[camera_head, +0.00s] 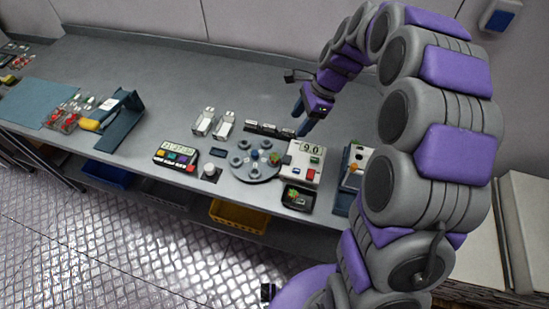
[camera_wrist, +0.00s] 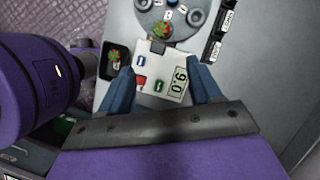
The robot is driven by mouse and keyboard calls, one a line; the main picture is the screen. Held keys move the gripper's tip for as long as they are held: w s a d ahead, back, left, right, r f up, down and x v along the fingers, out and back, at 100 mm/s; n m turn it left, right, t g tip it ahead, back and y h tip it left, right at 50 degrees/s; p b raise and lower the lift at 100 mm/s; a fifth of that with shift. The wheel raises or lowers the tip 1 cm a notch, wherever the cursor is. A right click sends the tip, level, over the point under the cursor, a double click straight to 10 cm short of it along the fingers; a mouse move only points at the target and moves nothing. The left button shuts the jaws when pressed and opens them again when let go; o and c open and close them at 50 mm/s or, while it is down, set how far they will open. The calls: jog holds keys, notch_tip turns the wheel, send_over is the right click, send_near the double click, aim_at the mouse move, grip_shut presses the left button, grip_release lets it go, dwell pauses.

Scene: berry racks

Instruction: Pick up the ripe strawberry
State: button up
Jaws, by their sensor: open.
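A red strawberry with green leaves (camera_wrist: 166,31) sits at the edge of the round grey disc (camera_wrist: 150,17) in the wrist view. A second red and green berry (camera_wrist: 114,54) lies in a small black tray (camera_wrist: 109,73) to its left. In the head view the disc (camera_head: 247,174) and the tray (camera_head: 290,204) stand near the bench's front edge; the berries there are too small to judge for ripeness. My gripper (camera_head: 303,117) is above the bench behind the disc. In the wrist view my gripper (camera_wrist: 163,90) is open, its blue fingers apart with nothing held between them.
A white device reading 9.0 (camera_head: 303,168) stands between disc and tray; it lies below my fingers in the wrist view (camera_wrist: 157,68). A dark rack (camera_head: 270,130), white holders (camera_head: 204,121) and a button panel (camera_head: 175,157) are nearby. The bench's back left is clear.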

jog(key=b, duration=0.3)
send_over(276, 155)
jog(key=d, duration=0.2)
notch_tip(276, 155, down, 12)
jog(key=shift+m, duration=0.4)
jog(key=shift+b+x, duration=0.85)
jog(key=shift+x, duration=1.75)
jog(key=shift+r, duration=0.1)
jog(key=c, duration=0.6)
